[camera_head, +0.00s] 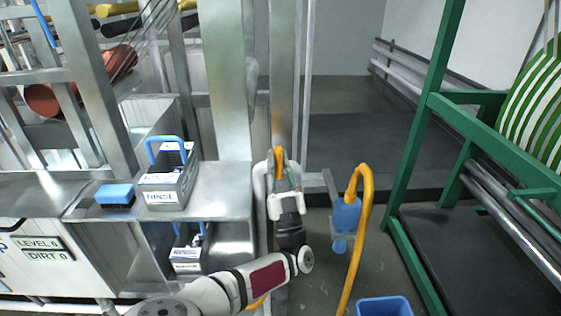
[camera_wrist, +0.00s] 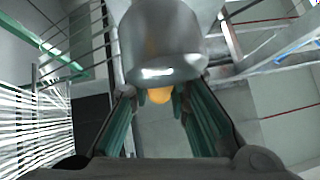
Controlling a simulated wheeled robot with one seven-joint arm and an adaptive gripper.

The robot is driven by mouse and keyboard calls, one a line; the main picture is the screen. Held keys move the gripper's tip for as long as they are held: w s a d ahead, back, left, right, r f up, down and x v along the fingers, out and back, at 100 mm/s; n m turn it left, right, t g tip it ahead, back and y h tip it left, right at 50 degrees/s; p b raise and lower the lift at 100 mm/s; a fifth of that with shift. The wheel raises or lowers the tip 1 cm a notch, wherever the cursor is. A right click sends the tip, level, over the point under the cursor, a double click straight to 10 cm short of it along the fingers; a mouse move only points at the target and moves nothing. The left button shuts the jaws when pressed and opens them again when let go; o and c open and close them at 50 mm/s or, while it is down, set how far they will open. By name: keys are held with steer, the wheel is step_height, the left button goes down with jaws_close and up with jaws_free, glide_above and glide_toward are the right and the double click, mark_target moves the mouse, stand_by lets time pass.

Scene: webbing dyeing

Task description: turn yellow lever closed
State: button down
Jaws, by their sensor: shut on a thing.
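The yellow lever (camera_wrist: 158,95) shows as a small rounded orange-yellow tip in the wrist view, just below a shiny grey metal cylinder. My gripper (camera_wrist: 159,99) has its two green-sided fingers on either side of this tip and is shut on it. The cylinder hides the rest of the lever and part of the fingertips. In the head view, my gripper (camera_head: 286,204) is beside the steel post, below a curved yellow piece (camera_head: 279,158). My own wrist hides much of the contact there, so the lever's angle cannot be told.
A steel bench (camera_head: 222,188) with a RINSE box (camera_head: 168,188) and a blue block (camera_head: 115,194) stands left. A blue nozzle (camera_head: 345,216) with a yellow hose (camera_head: 361,235) is close on the right. A green frame (camera_head: 424,150) stands farther right; a blue bin (camera_head: 385,306) is below.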

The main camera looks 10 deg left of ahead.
steer(key=shift+a+y, duration=0.2)
steer(key=shift+y, duration=0.2)
steer(key=c, duration=1.5)
jaws_free()
steer(key=shift+s+d+f, duration=0.1)
steer(key=shift+f, duration=0.05)
steer(key=v, duration=1.1)
steer(key=shift+s+d+f, duration=0.15)
steer(key=shift+s, duration=0.2)
